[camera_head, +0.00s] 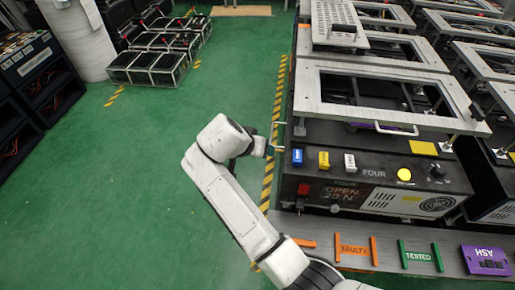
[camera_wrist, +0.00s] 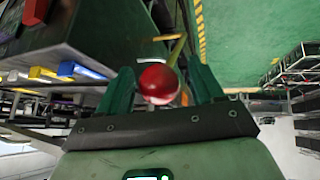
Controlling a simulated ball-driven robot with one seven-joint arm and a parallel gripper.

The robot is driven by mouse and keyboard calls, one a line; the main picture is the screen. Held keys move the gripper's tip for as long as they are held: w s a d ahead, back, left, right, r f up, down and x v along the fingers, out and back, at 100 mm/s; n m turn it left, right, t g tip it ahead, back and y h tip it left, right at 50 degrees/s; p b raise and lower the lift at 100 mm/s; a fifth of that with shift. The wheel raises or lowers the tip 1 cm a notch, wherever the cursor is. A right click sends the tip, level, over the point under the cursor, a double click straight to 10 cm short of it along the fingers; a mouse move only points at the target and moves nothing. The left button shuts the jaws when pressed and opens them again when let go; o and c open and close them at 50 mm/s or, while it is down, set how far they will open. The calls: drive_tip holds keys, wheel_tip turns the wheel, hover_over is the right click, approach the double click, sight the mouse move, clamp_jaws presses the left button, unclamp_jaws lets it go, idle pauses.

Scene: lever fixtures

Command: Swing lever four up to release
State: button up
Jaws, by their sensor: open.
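Fixture FOUR (camera_head: 374,173) is a black box with a pale metal frame (camera_head: 385,73) over its top. A lever with a round red knob (camera_wrist: 158,84) shows in the wrist view, with a thin yellowish rod (camera_wrist: 177,50) running up behind it. My gripper (camera_wrist: 162,85) is open, with one dark green finger on each side of the knob; I cannot tell whether either touches it. In the head view my gripper (camera_head: 272,145) is at the left side of fixture FOUR, and the knob is hidden or too small to make out.
More framed fixtures stand behind and to the right. An orange FAULTY tray (camera_head: 355,250), a green TESTED tray (camera_head: 420,256) and a purple block (camera_head: 485,261) are in front.

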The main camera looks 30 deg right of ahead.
drive_tip(key=v, duration=1)
drive_tip(key=shift+a+r, duration=0.2)
drive_tip(key=shift+r, duration=0.1)
drive_tip(key=shift+s, duration=0.1)
drive_tip(key=s+d+f+n+g+y+p, duration=0.1)
drive_tip(key=s+d+f+n, duration=0.1)
drive_tip(key=s+d+f, duration=0.4)
drive_tip(key=s+d+f+n+g+y+p, duration=0.1)
drive_tip(key=s+d+f+n+y, duration=0.15)
drive_tip(key=s+f, duration=0.5)
drive_tip(key=s+d+f+n+y+p, duration=0.1)
drive_tip(key=s+n+y, duration=0.2)
drive_tip(key=s, duration=1.5)
drive_tip(key=shift+s+d+n, duration=0.25)
drive_tip(key=shift+s+n, duration=0.1)
drive_tip(key=shift+s, duration=0.05)
drive_tip(key=shift+f, duration=0.15)
